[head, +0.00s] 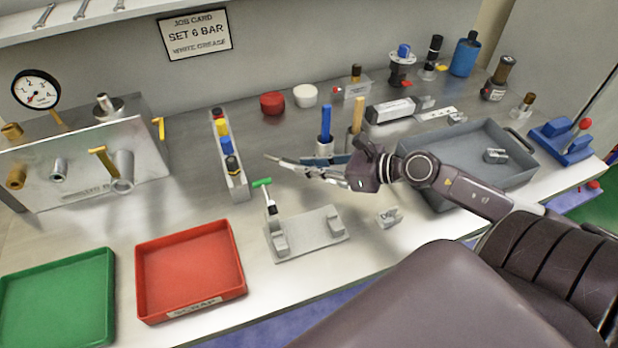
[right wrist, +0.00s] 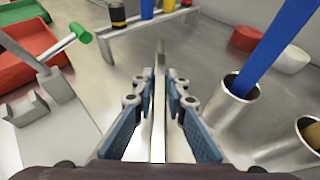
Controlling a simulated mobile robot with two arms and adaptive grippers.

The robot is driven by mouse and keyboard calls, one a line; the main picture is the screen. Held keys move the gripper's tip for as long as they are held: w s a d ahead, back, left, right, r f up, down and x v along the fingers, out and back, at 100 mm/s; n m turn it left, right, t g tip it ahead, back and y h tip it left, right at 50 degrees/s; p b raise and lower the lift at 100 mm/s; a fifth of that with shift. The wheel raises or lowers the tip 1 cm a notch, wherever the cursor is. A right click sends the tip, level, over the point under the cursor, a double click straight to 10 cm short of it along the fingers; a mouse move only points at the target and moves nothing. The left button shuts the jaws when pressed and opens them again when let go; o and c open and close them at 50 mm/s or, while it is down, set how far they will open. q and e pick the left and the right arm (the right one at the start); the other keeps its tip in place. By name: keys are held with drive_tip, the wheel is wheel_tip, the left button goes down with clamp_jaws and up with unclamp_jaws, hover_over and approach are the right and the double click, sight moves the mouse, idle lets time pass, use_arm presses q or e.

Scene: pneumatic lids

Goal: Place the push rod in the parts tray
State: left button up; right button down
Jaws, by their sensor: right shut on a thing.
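My right gripper (head: 322,165) is shut on a thin silver push rod (head: 283,160) and holds it above the bench, pointing away to the left. In the right wrist view the push rod (right wrist: 159,120) runs lengthwise between the two blue-padded fingers (right wrist: 158,92). The grey tray (head: 455,146), which looks like the parts tray, lies at the right of the bench, behind and right of the gripper. A small metal part (head: 495,156) lies in it. My right forearm crosses in front of the tray and hides part of it. My left gripper is not in view.
Metal cups holding a blue-handled tool (head: 326,122) and a wooden-handled one (head: 357,115) stand close behind the gripper. A rack of bottles (head: 231,165) and a fixture with a green-handled tool (head: 262,183) are nearby. Red (head: 190,262) and green trays (head: 62,292) lie front left.

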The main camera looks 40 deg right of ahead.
sight(309, 184)
wheel_tip(309, 184, down, 4)
drive_tip(key=shift+r, duration=0.15)
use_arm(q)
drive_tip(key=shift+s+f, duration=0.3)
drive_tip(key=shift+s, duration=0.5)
use_arm(e)
drive_tip(key=shift+f+b, duration=0.3)
drive_tip(key=shift+b, duration=0.1)
drive_tip(key=c, duration=2)
unclamp_jaws()
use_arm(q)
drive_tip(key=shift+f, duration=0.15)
use_arm(e)
drive_tip(key=shift+o, duration=0.3)
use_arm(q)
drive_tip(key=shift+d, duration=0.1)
use_arm(e)
drive_tip(key=shift+r, duration=0.15)
